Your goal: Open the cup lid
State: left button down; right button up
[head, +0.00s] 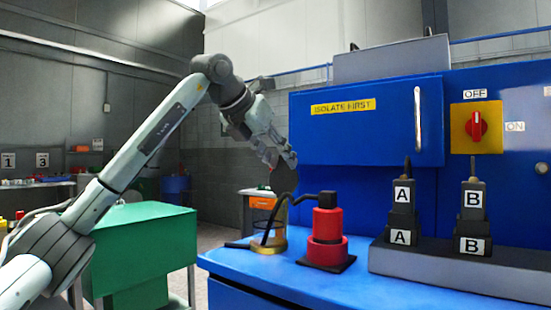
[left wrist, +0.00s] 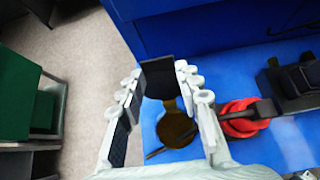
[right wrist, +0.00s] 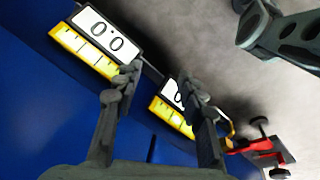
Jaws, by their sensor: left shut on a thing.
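A clear cup (head: 268,240) with amber contents stands at the left end of the blue bench, a black handle pointing left. From above in the left wrist view, the cup (left wrist: 177,130) shows an amber round surface. My left gripper (head: 287,157) is above the cup, apart from it. Its fingers (left wrist: 160,80) are shut on a dark flat square piece (left wrist: 158,76); I cannot tell whether this is the cup lid. My right gripper (right wrist: 158,78) shows only in the right wrist view, its fingers apart with nothing seen between them.
A red device (head: 327,238) with a black hose stands right of the cup on the blue bench (head: 290,272). Plugs A (head: 402,205) and B (head: 472,205) stand further right. A blue cabinet (head: 350,135) rises behind. A green box (head: 150,250) is at left. Readouts (right wrist: 97,35) face the right wrist.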

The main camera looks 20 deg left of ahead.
pick_arm(q)
jog(key=shift+w+r, duration=0.1)
jog(key=shift+r, duration=0.1)
dwell(0.3)
jog(key=c, duration=1)
grip_release()
jog(key=shift+f, duration=0.1)
jog(key=shift+c, duration=0.2)
jog(key=v, duration=1.2)
